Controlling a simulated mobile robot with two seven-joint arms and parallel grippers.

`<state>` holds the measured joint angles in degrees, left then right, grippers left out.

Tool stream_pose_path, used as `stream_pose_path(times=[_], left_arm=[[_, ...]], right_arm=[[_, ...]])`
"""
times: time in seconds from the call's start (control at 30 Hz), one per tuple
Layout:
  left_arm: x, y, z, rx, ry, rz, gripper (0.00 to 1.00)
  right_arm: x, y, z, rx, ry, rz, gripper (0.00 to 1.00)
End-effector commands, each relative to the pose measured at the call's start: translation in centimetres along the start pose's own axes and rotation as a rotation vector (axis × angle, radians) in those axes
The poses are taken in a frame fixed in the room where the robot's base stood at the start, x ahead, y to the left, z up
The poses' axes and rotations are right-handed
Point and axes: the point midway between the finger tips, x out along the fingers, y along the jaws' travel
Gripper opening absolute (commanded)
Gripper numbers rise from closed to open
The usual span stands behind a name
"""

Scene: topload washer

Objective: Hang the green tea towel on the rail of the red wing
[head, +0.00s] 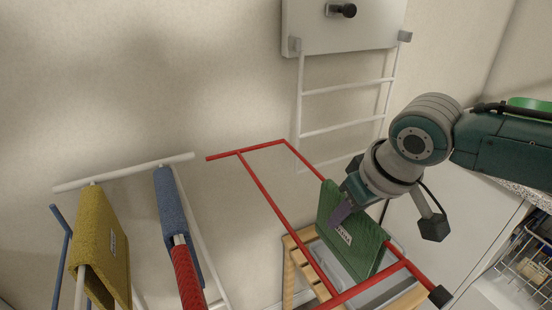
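The green tea towel (362,250) is folded over with a small white label on its near face. It sits across the right long rail of the red wing (262,190), and the rail disappears into it at the top left and comes out at the lower right. My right gripper (341,212) is at the towel's upper part, with one purple finger against the near face. The other finger is hidden, so I cannot tell whether it grips the towel. My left gripper is not in view.
An ochre towel (98,250) and a blue towel (178,215) hang on the rack at the left, beside a red cloth (187,280). A white wall ladder rack (345,88) is behind. A wooden stool (290,265) with a grey tub stands under the green towel.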

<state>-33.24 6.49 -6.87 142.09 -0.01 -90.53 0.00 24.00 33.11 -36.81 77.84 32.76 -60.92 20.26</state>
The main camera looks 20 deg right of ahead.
Motion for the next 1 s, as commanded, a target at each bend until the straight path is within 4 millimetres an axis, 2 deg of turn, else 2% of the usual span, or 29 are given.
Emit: stream_pose_path(times=[0.03,0.27,0.57,0.67,1.0], left_arm=[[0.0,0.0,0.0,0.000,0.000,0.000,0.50],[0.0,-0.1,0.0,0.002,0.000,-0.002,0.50],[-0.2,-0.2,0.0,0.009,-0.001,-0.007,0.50],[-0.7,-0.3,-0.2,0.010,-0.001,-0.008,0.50],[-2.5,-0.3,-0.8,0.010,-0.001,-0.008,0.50]], right_arm=[[0.0,0.0,0.0,0.000,0.000,0.000,0.37],[0.0,0.0,0.0,0.000,0.000,0.000,0.62],[-0.4,0.0,0.0,-0.001,0.000,0.000,0.62],[-1.5,0.1,-0.1,-0.002,0.001,0.000,0.62],[-7.8,0.0,-0.1,-0.003,0.002,0.000,0.62]])
